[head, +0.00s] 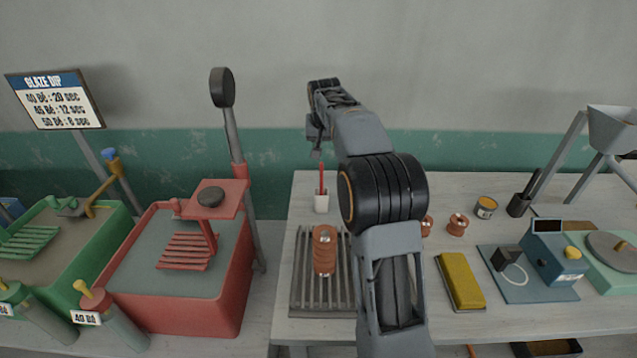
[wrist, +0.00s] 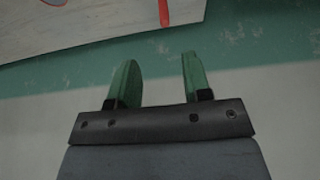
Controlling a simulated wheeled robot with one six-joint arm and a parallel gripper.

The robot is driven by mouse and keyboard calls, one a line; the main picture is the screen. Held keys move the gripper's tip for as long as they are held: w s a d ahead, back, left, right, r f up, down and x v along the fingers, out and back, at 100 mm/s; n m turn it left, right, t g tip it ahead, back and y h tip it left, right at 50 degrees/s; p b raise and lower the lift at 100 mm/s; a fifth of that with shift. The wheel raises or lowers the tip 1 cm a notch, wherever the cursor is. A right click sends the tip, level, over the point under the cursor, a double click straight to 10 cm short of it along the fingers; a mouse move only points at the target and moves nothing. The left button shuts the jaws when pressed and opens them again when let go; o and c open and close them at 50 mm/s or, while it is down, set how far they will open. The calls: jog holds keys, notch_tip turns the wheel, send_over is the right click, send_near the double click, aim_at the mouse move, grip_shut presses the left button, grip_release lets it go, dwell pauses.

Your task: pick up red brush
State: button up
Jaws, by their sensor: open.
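A red stick, which looks like the brush (wrist: 164,12), shows at the top edge of that view, beyond the fingertips and cut off by the frame.
Small terracotta pots (head: 457,225), a yellow block (head: 461,280) and a blue device (head: 549,262) are to the right. A red basin (head: 190,310) is left. The wall is close behind.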

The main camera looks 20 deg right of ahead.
send_over(322, 169)
jog(key=f, duration=0.4)
jog(key=f+p, duration=0.1)
jog(key=f, duration=0.1)
jog(key=shift+s+a+f, duration=0.15)
jog(key=shift+s, duration=0.1)
jog(key=shift+p+x, duration=0.9)
jog(key=shift+x, duration=2.3)
jog(key=shift+s+a+f, duration=0.1)
jog(key=shift+s, duration=0.05)
jog(key=shift+c, duration=0.3)
grip_shut()
